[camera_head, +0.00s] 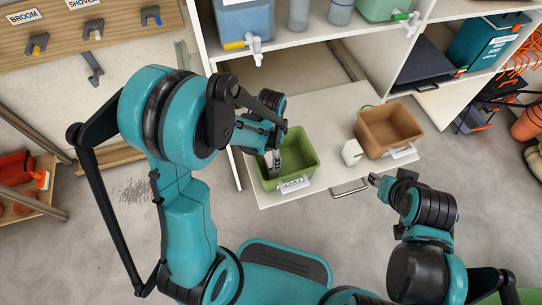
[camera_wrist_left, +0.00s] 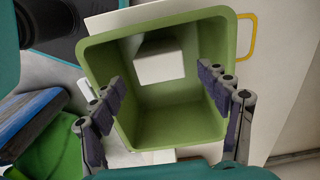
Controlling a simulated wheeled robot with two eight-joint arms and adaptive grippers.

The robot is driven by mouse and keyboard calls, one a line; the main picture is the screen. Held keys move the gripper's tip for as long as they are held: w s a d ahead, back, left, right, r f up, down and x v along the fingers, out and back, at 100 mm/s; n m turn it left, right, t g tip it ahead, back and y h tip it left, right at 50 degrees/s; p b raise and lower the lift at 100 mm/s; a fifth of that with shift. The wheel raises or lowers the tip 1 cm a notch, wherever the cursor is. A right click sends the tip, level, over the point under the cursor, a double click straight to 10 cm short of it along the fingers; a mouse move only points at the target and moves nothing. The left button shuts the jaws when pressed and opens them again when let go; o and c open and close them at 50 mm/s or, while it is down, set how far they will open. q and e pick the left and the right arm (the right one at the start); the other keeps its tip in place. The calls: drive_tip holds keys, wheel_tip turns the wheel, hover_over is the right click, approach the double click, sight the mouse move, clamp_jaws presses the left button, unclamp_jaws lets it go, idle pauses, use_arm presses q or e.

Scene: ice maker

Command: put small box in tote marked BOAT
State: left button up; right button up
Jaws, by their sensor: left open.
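A green tote (camera_head: 308,160) with a white label (camera_head: 294,185) stands on the pulled-out shelf board; the lettering is too small to read surely. My left gripper (camera_head: 272,162) reaches down into this tote with its fingers spread. In the left wrist view, a small white box (camera_wrist_left: 158,62) lies inside the green tote (camera_wrist_left: 230,50), near the wall at the top of the picture. It is beyond my left fingertips (camera_wrist_left: 162,84) and apart from them. In the head view, another white box (camera_head: 352,152) stands outside. My right gripper (camera_head: 376,181) is beyond the board's front edge; its jaw state is unclear.
A brown tote (camera_head: 388,128) stands right of the outside white box, on the same board (camera_head: 330,105). The board has a metal handle (camera_head: 350,190) in front. Shelves with dispensers (camera_head: 255,45) rise behind.

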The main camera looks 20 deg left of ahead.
use_arm(q)
wheel_tip(320, 180, up, 5)
drive_tip(key=shift+p, duration=0.85)
drive_tip(key=s+a+r+n+t, duration=0.1)
drive_tip(key=s+r+n+t, duration=0.2)
drive_tip(key=r, duration=0.4)
drive_tip(key=s+a+r+n+t, duration=0.2)
drive_tip(key=s+r+n+t, duration=0.2)
drive_tip(key=s+r+n, duration=0.2)
drive_tip(key=shift+s+a+r+n, duration=0.2)
drive_tip(key=shift+a+r+n, duration=0.05)
drive_tip(key=shift+r+n, duration=0.7)
